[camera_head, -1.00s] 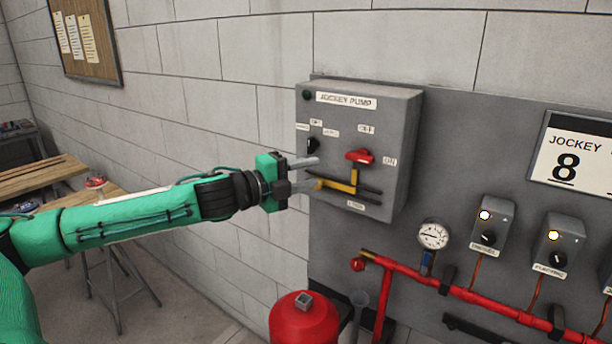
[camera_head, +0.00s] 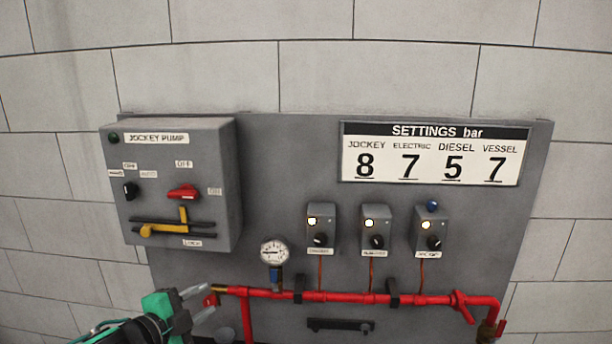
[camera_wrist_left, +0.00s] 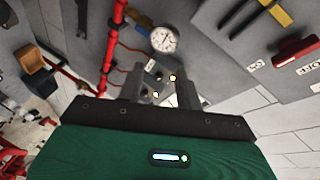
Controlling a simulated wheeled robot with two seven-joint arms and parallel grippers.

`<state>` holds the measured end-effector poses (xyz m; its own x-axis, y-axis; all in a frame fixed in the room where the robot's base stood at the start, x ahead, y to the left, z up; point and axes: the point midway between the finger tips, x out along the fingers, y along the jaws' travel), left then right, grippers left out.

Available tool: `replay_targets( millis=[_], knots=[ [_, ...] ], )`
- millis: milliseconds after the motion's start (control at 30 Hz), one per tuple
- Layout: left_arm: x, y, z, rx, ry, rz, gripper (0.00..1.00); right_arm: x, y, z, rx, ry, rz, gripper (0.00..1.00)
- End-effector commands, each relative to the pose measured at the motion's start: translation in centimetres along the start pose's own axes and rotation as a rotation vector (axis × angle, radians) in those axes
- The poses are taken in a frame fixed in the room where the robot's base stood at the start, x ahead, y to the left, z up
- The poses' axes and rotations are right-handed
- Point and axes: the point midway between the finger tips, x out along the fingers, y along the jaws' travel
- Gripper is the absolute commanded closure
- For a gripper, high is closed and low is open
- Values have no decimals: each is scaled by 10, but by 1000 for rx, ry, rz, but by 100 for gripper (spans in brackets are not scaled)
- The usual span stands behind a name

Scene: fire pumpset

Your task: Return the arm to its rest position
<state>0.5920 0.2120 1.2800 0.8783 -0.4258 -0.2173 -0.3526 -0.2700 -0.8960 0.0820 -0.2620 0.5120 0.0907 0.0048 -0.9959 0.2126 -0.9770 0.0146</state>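My left arm, green with a dark wrist, comes in low at the left of the head view. Its gripper (camera_head: 203,302) is below the jockey pump box (camera_head: 225,150), near the left end of the red pipe. The two fingers are apart with nothing visible between them. In the left wrist view the gripper (camera_wrist_left: 160,92) also shows spread fingers, with the gauge and lamps beyond them. The box carries a red switch (camera_head: 183,192) and a yellow lever (camera_head: 165,229) on a dark slide. My right gripper is not in view.
The red pipe (camera_head: 340,297) runs along the panel just right of the gripper, with a gauge (camera_head: 274,252) above it. Several lamp boxes (camera_head: 321,226) and the settings board (camera_head: 432,155) are farther right. The wall left of the box is bare.

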Motion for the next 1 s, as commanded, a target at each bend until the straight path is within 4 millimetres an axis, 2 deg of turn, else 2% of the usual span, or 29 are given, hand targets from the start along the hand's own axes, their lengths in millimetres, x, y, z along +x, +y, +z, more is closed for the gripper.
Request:
replay_targets(
  millis=[33,100,267,467,667,800,1000],
  knots=[
    [0,20,-6,-56,-12,21,65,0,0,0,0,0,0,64],
    [-1,43,-9,-130,-43,45,65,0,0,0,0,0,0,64],
    [-11,92,-13,-305,-132,98,65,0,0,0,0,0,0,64],
    [-36,152,-9,-535,-287,165,65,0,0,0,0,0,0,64],
    [-78,213,1,-769,-489,238,65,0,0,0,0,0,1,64],
    [-117,256,9,-925,-657,288,65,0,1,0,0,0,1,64],
    [-170,302,15,-1088,-869,345,65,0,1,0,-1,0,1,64]
  ],
)
